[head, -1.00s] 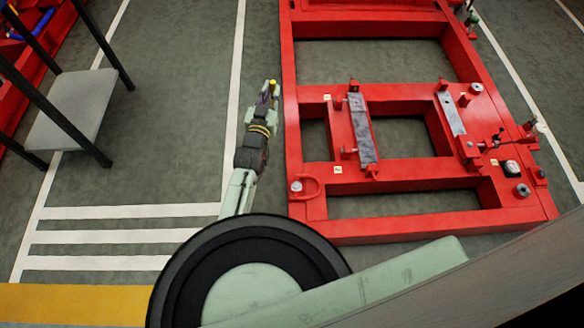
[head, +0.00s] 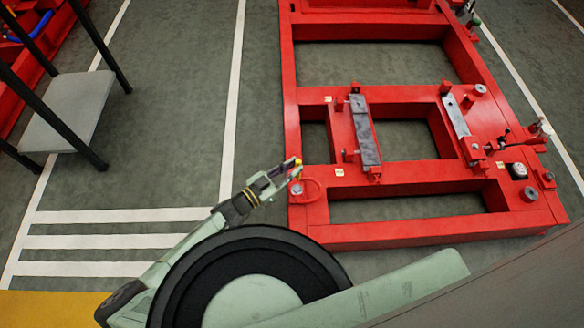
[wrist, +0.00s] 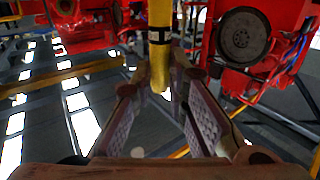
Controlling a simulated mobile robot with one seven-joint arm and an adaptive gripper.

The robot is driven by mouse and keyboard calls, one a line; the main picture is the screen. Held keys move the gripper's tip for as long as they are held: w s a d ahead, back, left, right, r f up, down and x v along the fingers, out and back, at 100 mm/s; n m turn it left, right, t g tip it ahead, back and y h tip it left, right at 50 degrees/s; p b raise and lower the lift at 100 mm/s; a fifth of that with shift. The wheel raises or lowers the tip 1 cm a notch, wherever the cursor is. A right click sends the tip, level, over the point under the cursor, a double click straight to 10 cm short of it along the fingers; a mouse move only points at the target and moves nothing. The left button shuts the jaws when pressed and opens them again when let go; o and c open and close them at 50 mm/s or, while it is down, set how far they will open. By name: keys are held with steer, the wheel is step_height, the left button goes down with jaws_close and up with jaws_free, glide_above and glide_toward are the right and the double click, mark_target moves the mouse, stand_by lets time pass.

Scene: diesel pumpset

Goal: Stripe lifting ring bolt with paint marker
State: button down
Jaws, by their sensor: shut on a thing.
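My gripper (head: 280,175) is at the left edge of the red frame, close to its near left corner. In the wrist view its two padded fingers (wrist: 160,92) are shut on a yellow paint marker (wrist: 160,45). In the head view the marker shows as a small yellow piece (head: 297,163) at the gripper's tip. The lifting ring bolt, a red ring (head: 313,190) with a grey bolt head (head: 297,188), is on the frame corner just below and right of the gripper. I cannot tell whether the marker touches it.
The red base frame (head: 420,233) fills the right side, with metal mounting plates (head: 363,130) and small fittings on it. A grey shelf with black posts (head: 70,110) stands at the left. The floor between them is clear, with white lines.

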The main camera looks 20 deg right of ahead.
steer(key=shift+f, duration=0.1)
step_height(320, 180, down, 4)
steer(key=b, duration=0.4)
steer(key=shift+f, duration=0.2)
steer(key=shift+w+b, duration=0.25)
steer(key=shift+b, duration=0.05)
steer(key=shift+f, duration=0.2)
stand_by(0.8)
steer(key=shift+s+a, duration=0.15)
steer(key=shift+s, duration=0.4)
stand_by(0.7)
steer(key=shift+r, duration=0.25)
steer(key=shift+r+p, duration=2.25)
steer(key=shift+r, duration=0.2)
